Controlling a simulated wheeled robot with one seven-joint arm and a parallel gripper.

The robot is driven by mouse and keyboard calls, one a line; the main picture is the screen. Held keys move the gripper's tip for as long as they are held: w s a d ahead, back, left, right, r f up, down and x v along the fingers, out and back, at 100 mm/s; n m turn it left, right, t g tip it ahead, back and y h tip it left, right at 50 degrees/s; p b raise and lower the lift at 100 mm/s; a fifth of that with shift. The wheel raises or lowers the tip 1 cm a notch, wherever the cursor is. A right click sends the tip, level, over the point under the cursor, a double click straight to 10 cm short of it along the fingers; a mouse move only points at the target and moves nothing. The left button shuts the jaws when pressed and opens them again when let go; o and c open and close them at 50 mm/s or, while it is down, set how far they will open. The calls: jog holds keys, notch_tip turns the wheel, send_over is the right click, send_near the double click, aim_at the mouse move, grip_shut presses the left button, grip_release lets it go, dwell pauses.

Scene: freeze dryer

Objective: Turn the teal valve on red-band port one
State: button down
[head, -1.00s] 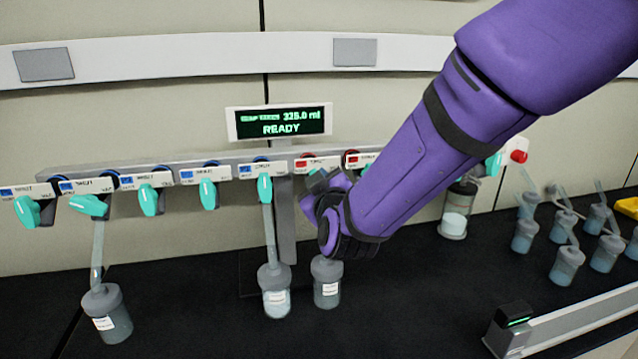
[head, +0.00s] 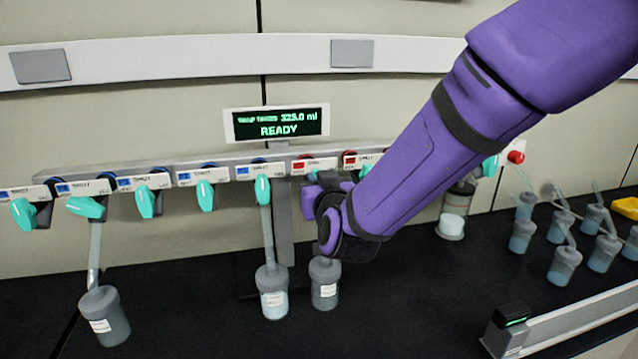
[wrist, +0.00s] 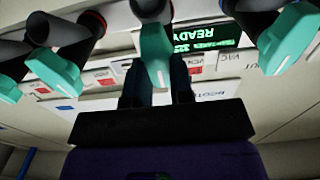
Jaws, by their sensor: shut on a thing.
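The red-band ports sit right of the blue-band ones on the manifold. The first red-band label (head: 312,165) shows just above my gripper (head: 318,188) in the head view, where its valve is mostly hidden by my gripper and wrist. In the wrist view, a teal valve handle (wrist: 156,55) lies between the two dark fingers of my gripper (wrist: 157,85), which is shut on it. The handle points roughly along the fingers. A flask (head: 324,283) hangs below this port.
Other teal valves flank it: a blue-band valve (head: 262,190) to the left in the head view, and a neighbour (wrist: 55,72) left in the wrist view. The display (head: 277,122) reads READY. Several flasks stand at right on the dark bench (head: 400,310).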

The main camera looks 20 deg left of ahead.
dwell(0.3)
jog(key=c, duration=1)
grip_release()
jog(key=shift+s, duration=0.1)
jog(key=v, duration=1)
jog(key=shift+s+d, duration=0.2)
jog(key=shift+s, duration=0.05)
jog(key=w+d+r+m+g+h, duration=0.15)
jog(key=d+r, duration=0.25)
jog(key=d, duration=0.8)
jog(key=d+r+m+g+h, duration=0.1)
jog(key=d+r+g+h, duration=0.25)
jog(key=d, duration=0.75)
jog(key=s+d+m+g+h, duration=0.4)
jog(key=s+d+g, duration=0.1)
jog(key=s+d, duration=1.3)
jog(key=shift+d+r+h, duration=0.2)
jog(key=shift+d+h, duration=0.1)
jog(key=shift+d, duration=0.75)
